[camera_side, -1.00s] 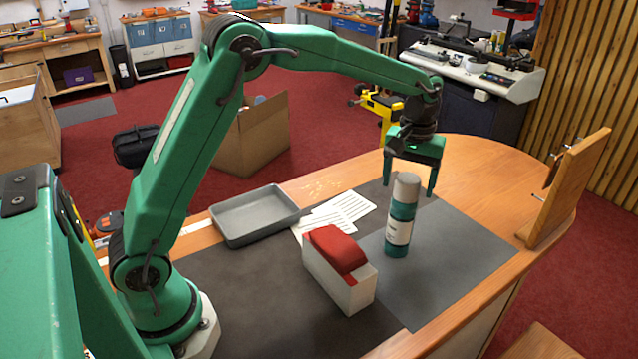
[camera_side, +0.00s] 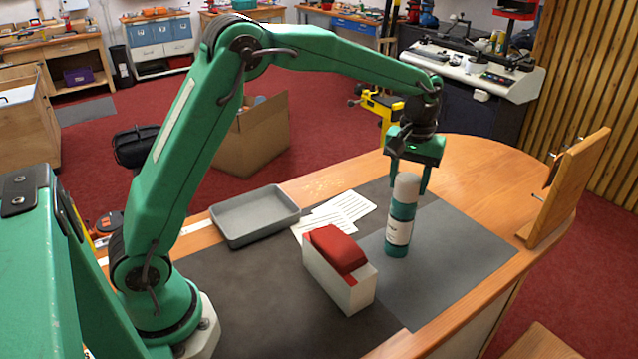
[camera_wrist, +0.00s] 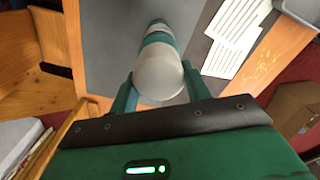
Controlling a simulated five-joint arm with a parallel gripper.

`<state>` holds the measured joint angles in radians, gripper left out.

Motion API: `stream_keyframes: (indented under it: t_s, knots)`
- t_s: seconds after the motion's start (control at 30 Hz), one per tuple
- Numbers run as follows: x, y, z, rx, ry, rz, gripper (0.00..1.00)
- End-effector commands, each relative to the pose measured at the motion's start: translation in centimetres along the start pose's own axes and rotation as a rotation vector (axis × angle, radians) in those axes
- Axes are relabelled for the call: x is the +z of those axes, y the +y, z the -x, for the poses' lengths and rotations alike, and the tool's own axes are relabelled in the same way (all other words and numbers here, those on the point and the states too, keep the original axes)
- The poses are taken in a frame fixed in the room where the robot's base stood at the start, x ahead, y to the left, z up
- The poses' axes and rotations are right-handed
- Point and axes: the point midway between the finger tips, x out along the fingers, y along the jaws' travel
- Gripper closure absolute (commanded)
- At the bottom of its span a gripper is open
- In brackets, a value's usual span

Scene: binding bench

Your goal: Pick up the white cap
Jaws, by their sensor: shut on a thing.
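The white cap (camera_side: 406,187) sits on top of a teal bottle (camera_side: 400,232) with a white label, which stands upright on the grey mat. The cap also shows in the wrist view (camera_wrist: 159,76), where its round top fills the space between the fingers. My gripper (camera_side: 408,187) points down over the bottle, with one finger on each side of the cap. It is shut on the cap.
A white box holding a red item (camera_side: 340,272) stands left of the bottle. Printed sheets (camera_side: 345,207) and a grey tray (camera_side: 255,215) lie behind it. A wooden upright board (camera_side: 568,188) stands at the bench's right end. The mat right of the bottle is clear.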

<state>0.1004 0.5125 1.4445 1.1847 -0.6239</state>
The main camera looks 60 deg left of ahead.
Motion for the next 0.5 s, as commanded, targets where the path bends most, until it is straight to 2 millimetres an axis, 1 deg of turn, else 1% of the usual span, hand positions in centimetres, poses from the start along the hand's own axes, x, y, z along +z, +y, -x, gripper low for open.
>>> stream_keyframes:
  t_s: [0.17, 0.27, 0.37, 0.5]
  knots:
    - [0.0, 0.0, 0.5, 0.001, 0.001, 0.000, 0.74]
    - [0.0, 0.0, 1.1, 0.001, 0.001, 0.000, 0.74]
    - [0.0, 0.0, 2.2, 0.002, 0.002, 0.000, 0.74]
    - [-0.1, 0.0, 4.3, 0.003, 0.004, 0.000, 0.74]
